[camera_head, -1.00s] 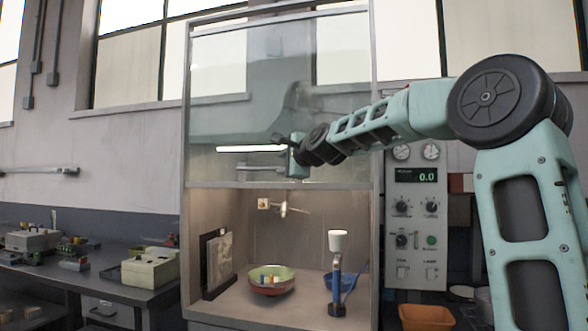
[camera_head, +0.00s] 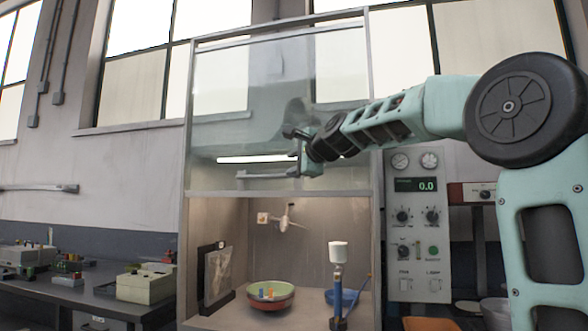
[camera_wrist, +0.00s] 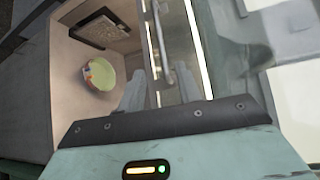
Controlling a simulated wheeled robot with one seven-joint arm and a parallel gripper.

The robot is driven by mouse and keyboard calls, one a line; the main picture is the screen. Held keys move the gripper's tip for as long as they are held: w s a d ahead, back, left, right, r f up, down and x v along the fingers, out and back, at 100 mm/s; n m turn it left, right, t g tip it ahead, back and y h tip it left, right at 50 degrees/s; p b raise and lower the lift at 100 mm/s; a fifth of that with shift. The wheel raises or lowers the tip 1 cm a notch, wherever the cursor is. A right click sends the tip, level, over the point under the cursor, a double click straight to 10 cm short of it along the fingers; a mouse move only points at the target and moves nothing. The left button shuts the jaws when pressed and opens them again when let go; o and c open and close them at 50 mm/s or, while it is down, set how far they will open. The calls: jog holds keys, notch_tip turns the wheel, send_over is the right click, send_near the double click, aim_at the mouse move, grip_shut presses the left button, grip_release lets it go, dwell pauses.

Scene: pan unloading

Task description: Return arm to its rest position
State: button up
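My gripper (camera_head: 292,152) is held in front of the glass sash (camera_head: 240,100) of a fume hood, above its opening, on my outstretched arm. In the wrist view its two grey fingers (camera_wrist: 160,88) stand apart with nothing between them. A bar-shaped handle (camera_head: 270,176) runs across the lower sash beside and below the gripper; I cannot tell whether they touch. Inside the hood, a green and red bowl (camera_head: 271,303) holds small orange and blue pieces. The bowl also shows in the wrist view (camera_wrist: 104,75).
A framed panel (camera_head: 217,276) leans at the hood's left. A blue burner-like stand with a white top (camera_head: 338,252) is at the right. A control panel (camera_head: 416,225) adjoins the hood. A bench (camera_head: 115,305) with boxes stands left. An orange bin (camera_head: 428,324) is low right.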

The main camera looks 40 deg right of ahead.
jog(key=shift+a, duration=0.15)
dwell(0.5)
jog(key=s+a+f+n+g+y+p, duration=0.2)
jog(key=a+f+n+g+y, duration=0.6)
jog(key=a+f, duration=1.25)
jog(key=s+a+f+n+g+h, duration=0.2)
jog(key=s+a+f+n+h, duration=0.1)
jog(key=s+a+f+n, duration=0.75)
jog(key=s+a+f+n+g+h+p, duration=0.1)
jog(key=s+f+n+g, duration=0.2)
jog(key=s, duration=1)
jog(key=s+a+f+n+g+h+p, duration=0.1)
jog(key=s+f+n+g+p, duration=0.1)
jog(key=s+f+n, duration=0.5)
jog(key=s+f+g, duration=0.1)
jog(key=s, duration=0.5)
jog(key=shift+a+f, duration=0.2)
jog(key=shift+f, duration=0.05)
